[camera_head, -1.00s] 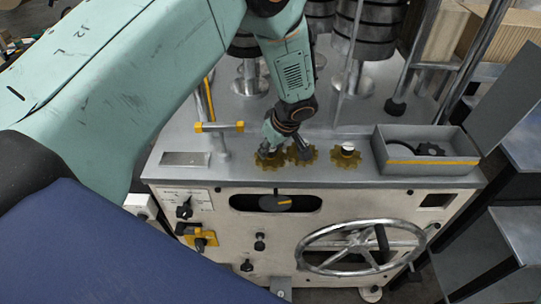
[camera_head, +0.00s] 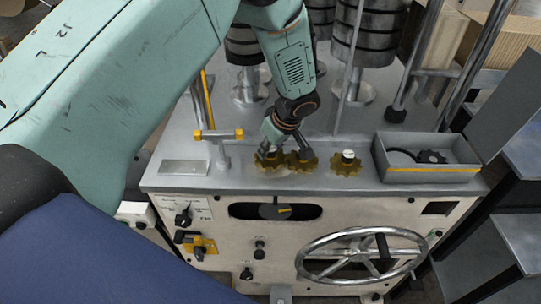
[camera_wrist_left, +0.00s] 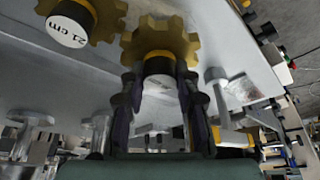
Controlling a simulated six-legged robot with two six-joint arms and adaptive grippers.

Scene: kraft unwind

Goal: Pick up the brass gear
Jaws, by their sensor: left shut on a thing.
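In the wrist view a toothed brass gear (camera_wrist_left: 160,42) has its dark hub between my left gripper's fingertips (camera_wrist_left: 159,88), which are shut on it. A second brass gear (camera_wrist_left: 104,22), with a white cap marked "21 cm", is close to its left. In the head view my left gripper (camera_head: 285,155) is low over the machine top among the brass gears. The right gear (camera_head: 346,166) stands clear. Whether the held gear is off the surface cannot be told. My right gripper is not seen.
A grey open box (camera_head: 430,176) with dark round parts is right of the gears. A post with a yellow-ended crossbar (camera_head: 219,135) and a flat metal plate (camera_head: 185,167) are to the left. Dark spools (camera_head: 358,40) stand behind. A handwheel (camera_head: 360,255) is on the front panel.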

